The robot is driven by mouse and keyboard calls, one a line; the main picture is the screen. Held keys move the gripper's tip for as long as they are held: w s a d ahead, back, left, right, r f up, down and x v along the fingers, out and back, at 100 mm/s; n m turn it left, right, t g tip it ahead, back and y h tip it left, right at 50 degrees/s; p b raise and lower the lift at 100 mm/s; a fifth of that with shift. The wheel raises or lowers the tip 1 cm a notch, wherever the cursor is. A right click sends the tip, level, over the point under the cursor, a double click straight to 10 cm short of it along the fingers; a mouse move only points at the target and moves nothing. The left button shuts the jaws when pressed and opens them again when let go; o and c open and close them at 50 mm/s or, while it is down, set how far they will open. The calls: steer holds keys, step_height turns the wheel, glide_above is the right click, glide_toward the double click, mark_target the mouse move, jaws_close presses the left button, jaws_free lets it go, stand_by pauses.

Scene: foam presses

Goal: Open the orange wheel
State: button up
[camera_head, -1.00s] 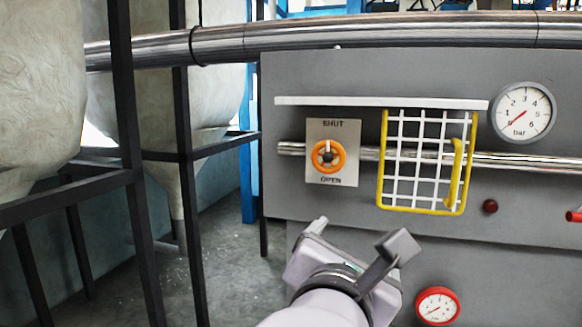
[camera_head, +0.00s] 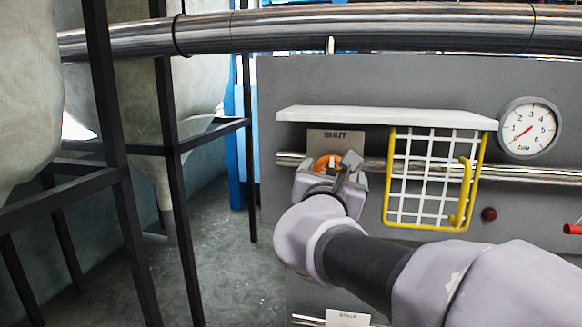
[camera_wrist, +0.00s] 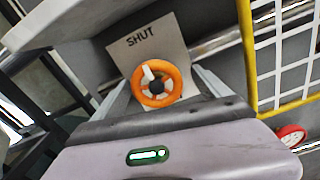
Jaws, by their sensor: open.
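The orange wheel (camera_wrist: 172,97) shows in the wrist view in front of a beige plate (camera_wrist: 129,58) marked SHUT. Its white spoke points up toward the word SHUT. In the head view the wheel (camera_head: 322,163) is mostly hidden behind my gripper (camera_head: 350,168). The lower part of the plate is covered there. My gripper (camera_wrist: 160,95) is open, with a finger on each side of the wheel in the wrist view. I cannot tell whether the fingers touch it.
A white shelf (camera_head: 390,116) juts out above the wheel. A yellow-framed white grid guard (camera_head: 433,229) is close on the right. A steel pipe (camera_head: 290,159) runs behind. A gauge (camera_head: 530,128) is further right. Black frames stand left.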

steer(key=shift+w+a+f, duration=0.1)
steer(key=shift+w+a, duration=0.1)
steer(key=shift+w, duration=0.35)
steer(key=shift+s+d, duration=0.15)
steer(key=shift+s, duration=0.05)
steer(key=c, duration=1.4)
